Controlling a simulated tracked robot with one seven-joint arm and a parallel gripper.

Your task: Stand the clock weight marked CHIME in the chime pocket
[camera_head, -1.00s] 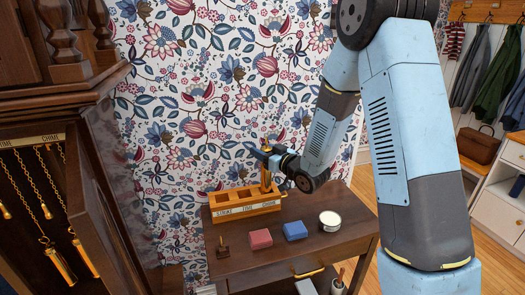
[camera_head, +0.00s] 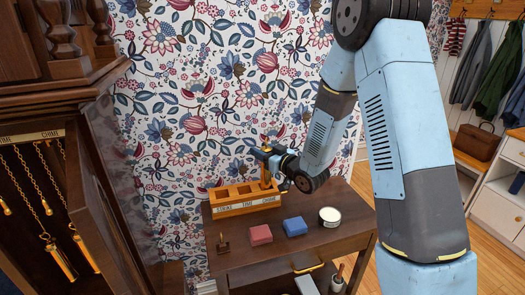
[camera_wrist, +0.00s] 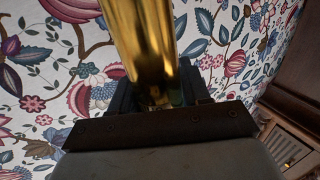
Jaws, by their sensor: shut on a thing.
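A wooden rack (camera_head: 236,210) stands at the back of the small table, with open pockets labelled STRIKE, TIME and CHIME from left to right. My gripper (camera_head: 267,155) is above its right end, shut on a brass clock weight (camera_head: 265,180). The weight is roughly upright at the chime pocket; its lower end seems to be inside, but I cannot tell how deep or whether it touches the bottom. In the wrist view the shiny brass cylinder (camera_wrist: 145,40) runs between the fingers (camera_wrist: 152,95). Its marking is not readable.
On the table (camera_head: 270,256) stand a red block (camera_head: 260,235), a blue block (camera_head: 295,227), a white-topped tin (camera_head: 329,217) and a small dark holder (camera_head: 223,245). The open clock case (camera_head: 30,200) with chains and brass weights is at left. Patterned wallpaper is close behind the rack.

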